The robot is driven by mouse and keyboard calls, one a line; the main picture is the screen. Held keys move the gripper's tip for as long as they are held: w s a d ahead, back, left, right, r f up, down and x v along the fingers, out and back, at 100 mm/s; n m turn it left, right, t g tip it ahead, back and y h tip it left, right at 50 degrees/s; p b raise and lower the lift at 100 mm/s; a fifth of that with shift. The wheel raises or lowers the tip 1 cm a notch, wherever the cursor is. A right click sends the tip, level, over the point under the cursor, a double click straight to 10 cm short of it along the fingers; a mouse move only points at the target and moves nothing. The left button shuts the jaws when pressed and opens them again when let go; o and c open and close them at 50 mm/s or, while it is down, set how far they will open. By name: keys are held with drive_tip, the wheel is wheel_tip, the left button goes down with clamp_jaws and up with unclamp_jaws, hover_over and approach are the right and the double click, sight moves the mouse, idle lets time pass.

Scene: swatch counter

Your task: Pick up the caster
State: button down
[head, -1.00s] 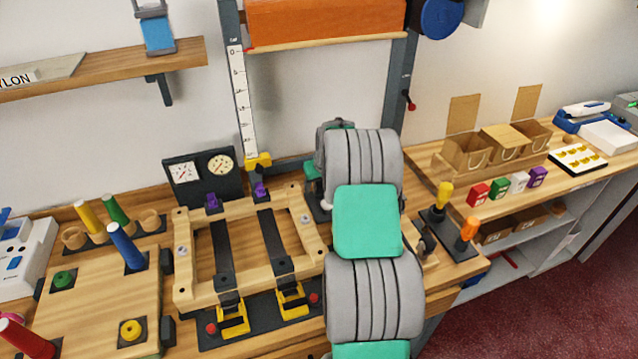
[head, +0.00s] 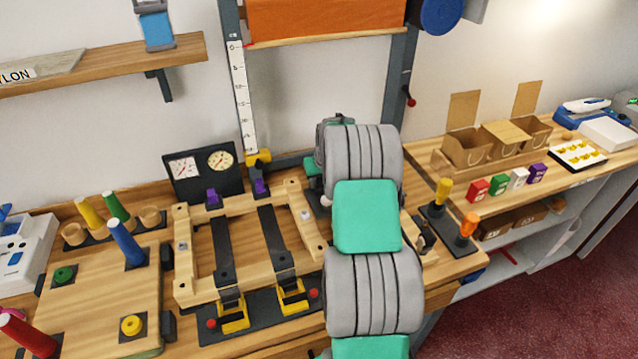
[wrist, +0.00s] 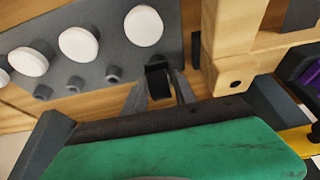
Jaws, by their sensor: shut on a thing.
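In the wrist view, my gripper (wrist: 160,92) has its two grey fingers on either side of a small black thing (wrist: 157,76), which looks like the caster. The fingers are shut on it. It is right at the edge of a dark grey plate (wrist: 100,55), and I cannot tell whether it still touches the surface below. Its lower part is hidden by the fingers and my gripper's body. In the head view my grey and green arm hides the gripper and the caster.
Several white round discs (wrist: 79,43) and small grey pegs line the plate. A wooden frame (wrist: 232,45) stands close on the right in the wrist view. In the head view, a clamp frame (head: 182,245) lies left of my arm, and joystick levers (head: 443,192) stand right.

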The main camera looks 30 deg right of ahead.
drive_tip(key=shift+r+b, duration=0.5)
drive_tip(key=shift+r, duration=0.1)
drive_tip(key=s+a+r+b, duration=0.2)
drive_tip(key=s+r+b, duration=0.3)
drive_tip(key=s+r, duration=0.6)
drive_tip(key=s, duration=0.2)
drive_tip(key=shift+s+a+r, duration=0.35)
drive_tip(key=shift+s+r, duration=0.05)
